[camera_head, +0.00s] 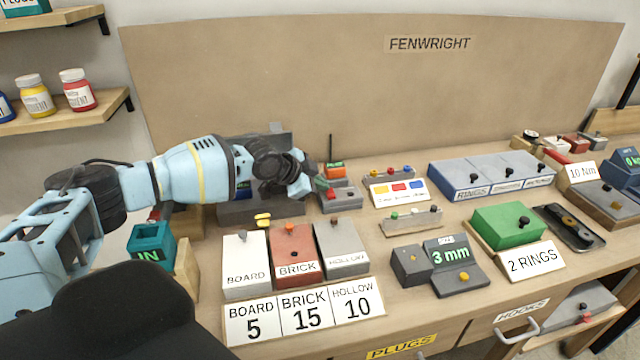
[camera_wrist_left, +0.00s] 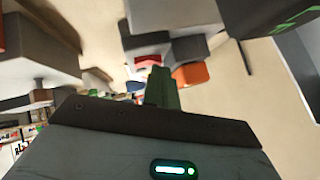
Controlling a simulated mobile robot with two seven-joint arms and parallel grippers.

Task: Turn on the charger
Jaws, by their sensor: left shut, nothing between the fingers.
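A grey charger-like unit (camera_head: 343,197) stands on the bench, with a red button (camera_head: 331,193) on its front part. An orange-faced handset (camera_head: 335,171) with a black antenna stands at its back. My left gripper (camera_head: 321,185) is shut and empty, reaching in from the left with its green fingertips at the unit, close to the red button. In the left wrist view the green fingers (camera_wrist_left: 162,88) point at the red piece (camera_wrist_left: 147,60), beside the orange block (camera_wrist_left: 191,74). I cannot tell whether they touch. My right gripper is not in view.
White, red and grey blocks (camera_head: 296,250) marked BOARD, BRICK and HOLLOW stand in front of the arm. A teal IN box (camera_head: 152,244) is at the left. A tall brown backboard (camera_head: 360,90) closes the rear.

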